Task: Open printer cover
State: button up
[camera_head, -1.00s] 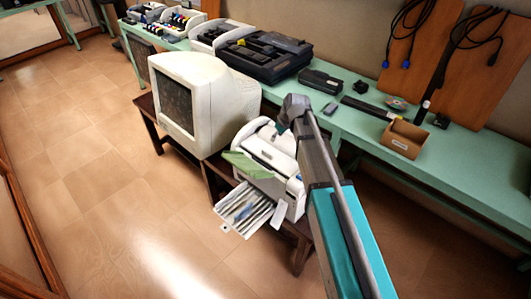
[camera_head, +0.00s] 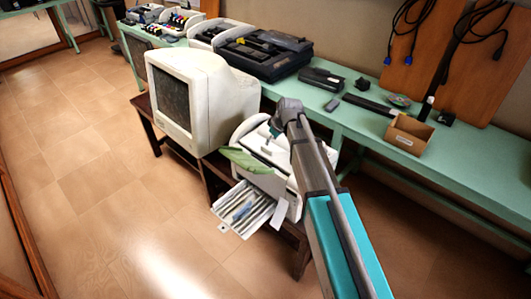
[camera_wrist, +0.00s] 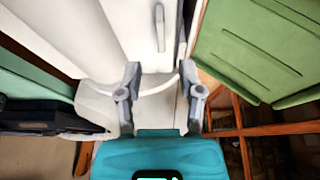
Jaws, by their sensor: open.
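The white printer (camera_head: 284,184) stands on a low brown bench, with a green flap (camera_head: 245,160) on its front left and an extended paper tray (camera_head: 243,209) below. Its pale top cover (camera_head: 273,152) looks shut, partly hidden by my arm. My gripper (camera_head: 274,131) is over the back part of the printer's top. In the wrist view my gripper (camera_wrist: 160,72) is open and empty, its two grey fingers apart over white printer surfaces. A grey handle-like bar (camera_wrist: 160,27) lies on the white panel beyond the fingertips. The green flap (camera_wrist: 255,50) fills the upper right. Contact cannot be told.
A bulky white monitor (camera_head: 205,98) stands just left of the printer. A long green table (camera_head: 470,176) runs behind, holding a cardboard box (camera_head: 408,135) and a dark open device (camera_head: 265,55). The tiled floor at left is clear.

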aim_at(266, 148)
jog(key=shift+b+x, duration=2.95)
jog(key=shift+x, duration=0.6)
grip_shut()
jog(key=shift+a+r, duration=0.1)
jog(key=shift+a, duration=0.05)
